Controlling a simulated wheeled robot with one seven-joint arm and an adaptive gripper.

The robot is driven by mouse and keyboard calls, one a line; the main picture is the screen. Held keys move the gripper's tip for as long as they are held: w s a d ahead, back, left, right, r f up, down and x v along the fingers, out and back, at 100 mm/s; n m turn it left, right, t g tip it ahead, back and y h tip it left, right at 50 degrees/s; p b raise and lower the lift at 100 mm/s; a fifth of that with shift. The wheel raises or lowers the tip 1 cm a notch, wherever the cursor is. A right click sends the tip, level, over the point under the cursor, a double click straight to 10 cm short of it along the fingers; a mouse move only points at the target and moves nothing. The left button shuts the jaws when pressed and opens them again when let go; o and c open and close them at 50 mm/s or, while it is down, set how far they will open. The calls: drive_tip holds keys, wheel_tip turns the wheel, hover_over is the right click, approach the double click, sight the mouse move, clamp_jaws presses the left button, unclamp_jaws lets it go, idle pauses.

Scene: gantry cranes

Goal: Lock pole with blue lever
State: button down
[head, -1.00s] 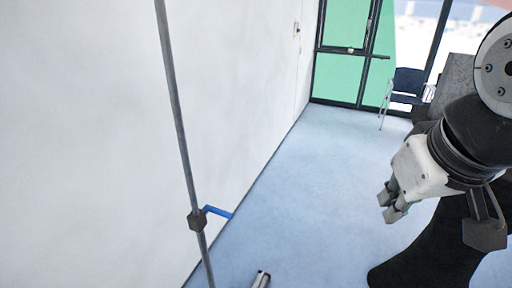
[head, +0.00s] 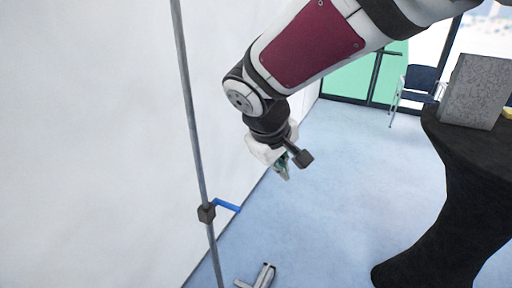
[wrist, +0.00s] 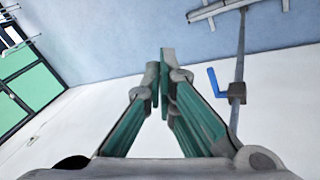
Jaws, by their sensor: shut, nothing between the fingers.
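The grey pole (head: 190,110) stands upright on the left in the head view, close to the white wall. A dark clamp block (head: 206,212) sits on its lower part, and the blue lever (head: 228,206) sticks out from it to the right. In the wrist view the pole (wrist: 239,60), the clamp block (wrist: 237,92) and the blue lever (wrist: 213,81) show to the right of the fingers. My gripper (head: 284,173) is above and to the right of the lever, apart from it. In the wrist view its fingers (wrist: 165,62) are together and empty.
The pole's base (head: 262,276) lies on the blue floor at the bottom. A black-draped table (head: 450,200) with a grey block (head: 474,92) stands at the right. A blue chair (head: 418,82) is behind it. The floor between pole and table is clear.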

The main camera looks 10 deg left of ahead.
sight(231, 209)
drive_tip(key=a+f+n, duration=0.2)
drive_tip(key=a+f, duration=0.2)
drive_tip(key=a, duration=0.4)
drive_tip(key=a+f+n+t+p, duration=0.1)
drive_tip(key=a+f+n, duration=0.2)
drive_tip(key=a, duration=0.6)
wheel_tip(231, 209, down, 2)
drive_tip(key=shift+s+f, duration=0.25)
drive_tip(key=shift+s, duration=0.15)
drive_tip(key=b+x, duration=0.7)
drive_tip(key=x, duration=0.7)
drive_tip(key=shift+w+r+b, duration=0.1)
drive_tip(key=shift+w+b, duration=0.1)
drive_tip(key=shift+b, duration=0.15)
drive_tip(key=shift+w+t+b, duration=0.1)
drive_tip(key=shift+t+b, duration=0.2)
drive_tip(key=shift+b, duration=0.35)
drive_tip(key=shift+y, duration=0.3)
